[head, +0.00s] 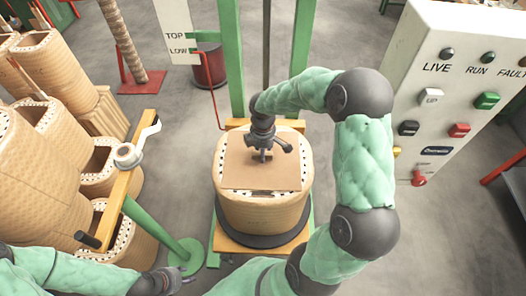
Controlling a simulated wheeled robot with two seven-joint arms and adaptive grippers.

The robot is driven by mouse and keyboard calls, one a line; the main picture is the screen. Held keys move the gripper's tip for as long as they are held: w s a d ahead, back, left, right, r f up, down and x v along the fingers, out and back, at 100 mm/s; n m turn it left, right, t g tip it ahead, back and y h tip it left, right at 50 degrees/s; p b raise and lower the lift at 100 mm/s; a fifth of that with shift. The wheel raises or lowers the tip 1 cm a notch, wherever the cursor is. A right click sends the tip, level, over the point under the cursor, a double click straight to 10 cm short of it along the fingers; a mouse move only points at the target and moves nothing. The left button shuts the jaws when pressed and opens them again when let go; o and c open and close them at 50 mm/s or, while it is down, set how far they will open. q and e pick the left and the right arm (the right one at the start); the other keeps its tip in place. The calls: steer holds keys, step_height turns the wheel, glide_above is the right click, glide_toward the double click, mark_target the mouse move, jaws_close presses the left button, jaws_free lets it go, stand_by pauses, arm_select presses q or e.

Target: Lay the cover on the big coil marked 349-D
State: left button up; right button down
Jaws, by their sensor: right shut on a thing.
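The big coil (262,214) is a tan, rounded block in the middle of the head view, standing upright on a dark round plate. No marking 349-D is readable on it. The cover, a flat brown square sheet (237,172), is over the coil's top and hides most of it; a pale rim with dark dots shows around it. I cannot tell if the sheet touches the coil or is slightly above. My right gripper (263,157) points down at the sheet's middle and is shut on it. My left gripper (186,279) is low at the left, away from the coil; its fingers are unclear.
Several tan coils (50,130) crowd the left. A green post with a wooden bar and white crank (130,155) stands between them and the big coil. Green uprights (232,60) rise behind it. A control cabinet (455,75) is at the right. Grey floor is clear between.

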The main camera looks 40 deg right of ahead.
steer(key=shift+f, duration=0.2)
steer(key=c, duration=0.8)
jaws_free()
steer(key=shift+c, duration=0.2)
step_height(320, 180, up, 12)
